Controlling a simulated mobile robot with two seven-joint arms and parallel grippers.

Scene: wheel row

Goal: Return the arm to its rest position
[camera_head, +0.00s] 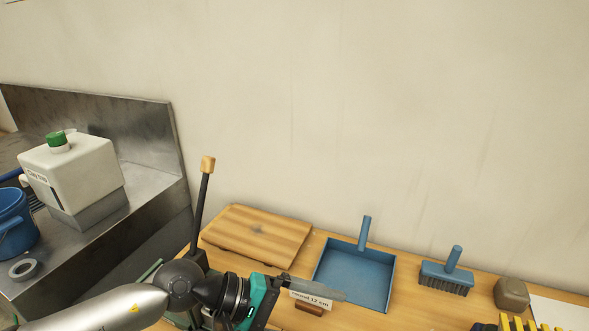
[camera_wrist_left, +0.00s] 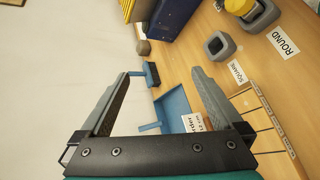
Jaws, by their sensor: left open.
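My left arm comes in from the lower left in the head view. My left gripper (camera_head: 322,291) is over the front of the wooden table, in front of the blue dustpan. In the left wrist view my left gripper (camera_wrist_left: 164,76) has its two grey fingers wide apart, with nothing held between them. The view between the fingers takes in the wall and the table's tools, which lie beyond the fingertips. My right gripper is in neither view.
On the table (camera_head: 420,315) are a wooden board (camera_head: 255,237), blue dustpan (camera_head: 355,275), blue brush (camera_head: 447,275) and grey-brown block (camera_head: 511,294). A dark pole with a wooden knob (camera_head: 207,165) stands close behind my arm. A metal sink counter (camera_head: 150,190) holds a white container (camera_head: 75,165).

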